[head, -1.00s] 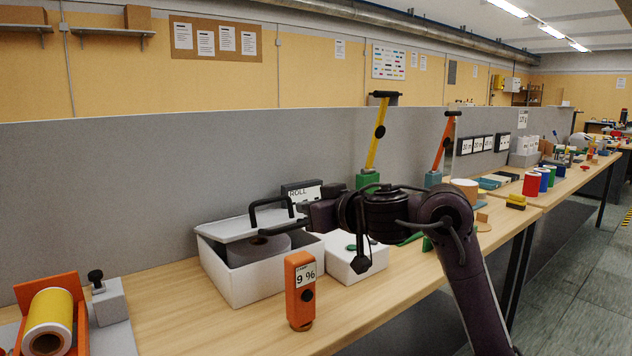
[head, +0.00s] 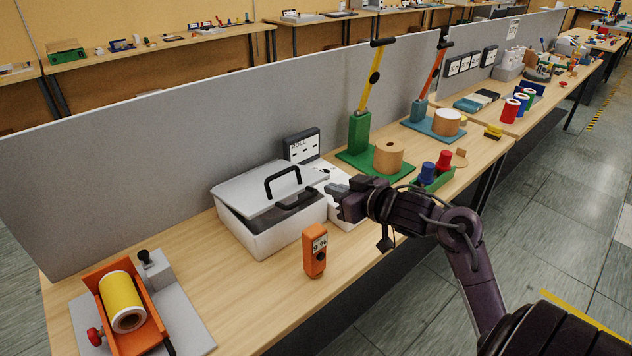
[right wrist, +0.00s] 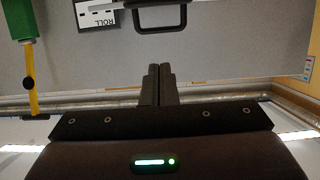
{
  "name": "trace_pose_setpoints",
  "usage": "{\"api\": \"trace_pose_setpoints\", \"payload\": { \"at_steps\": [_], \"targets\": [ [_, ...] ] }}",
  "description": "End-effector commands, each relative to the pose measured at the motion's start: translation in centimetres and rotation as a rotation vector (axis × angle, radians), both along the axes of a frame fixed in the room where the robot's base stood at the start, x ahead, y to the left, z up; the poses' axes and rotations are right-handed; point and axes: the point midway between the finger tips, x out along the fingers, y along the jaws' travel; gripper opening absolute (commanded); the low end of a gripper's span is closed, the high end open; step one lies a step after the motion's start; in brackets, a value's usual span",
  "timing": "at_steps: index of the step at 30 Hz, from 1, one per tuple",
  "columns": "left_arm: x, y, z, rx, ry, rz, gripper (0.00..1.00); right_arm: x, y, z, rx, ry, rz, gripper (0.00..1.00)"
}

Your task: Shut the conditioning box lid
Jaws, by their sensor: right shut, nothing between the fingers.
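The conditioning box (head: 290,229) is a white box on the bench, left of my right gripper in the head view. Its grey lid (head: 240,193) carries a black loop handle (head: 283,181). The lid is tilted, with a dark gap between it and the box rim; it is not flat on the rim. My right gripper (head: 333,191) is shut and empty, just right of the box and apart from the handle. In the right wrist view the shut fingertips (right wrist: 158,70) lie below the handle (right wrist: 160,18) in the picture. My left gripper is not in view.
An orange meter (head: 315,251) stands in front of the box. A white container (head: 350,213) is right of it, partly hidden by my gripper. A ROLL sign (head: 302,146) is behind. A yellow roll in an orange holder (head: 104,290) is at left.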

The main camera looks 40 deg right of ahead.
Motion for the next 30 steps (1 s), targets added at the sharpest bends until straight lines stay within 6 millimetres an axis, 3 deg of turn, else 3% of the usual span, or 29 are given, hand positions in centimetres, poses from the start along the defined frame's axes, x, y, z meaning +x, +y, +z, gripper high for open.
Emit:
{"api": "trace_pose_setpoints", "payload": {
  "at_steps": [5, 15, 21, 30],
  "targets": [
    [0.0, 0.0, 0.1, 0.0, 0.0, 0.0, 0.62, 2.3, 0.2, -0.7, 0.003, 0.0, 0.001, 0.0],
    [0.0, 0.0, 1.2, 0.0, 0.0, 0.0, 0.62, 9.2, 0.7, -2.8, 0.004, 0.001, 0.0, 0.0],
    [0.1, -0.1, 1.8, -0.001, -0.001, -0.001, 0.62, 9.0, 0.7, -5.8, 0.003, 0.004, -0.001, 0.0],
    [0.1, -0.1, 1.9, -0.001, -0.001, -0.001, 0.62, 8.9, 0.7, -7.0, -0.002, 0.001, -0.002, 0.0]
  ]
}}
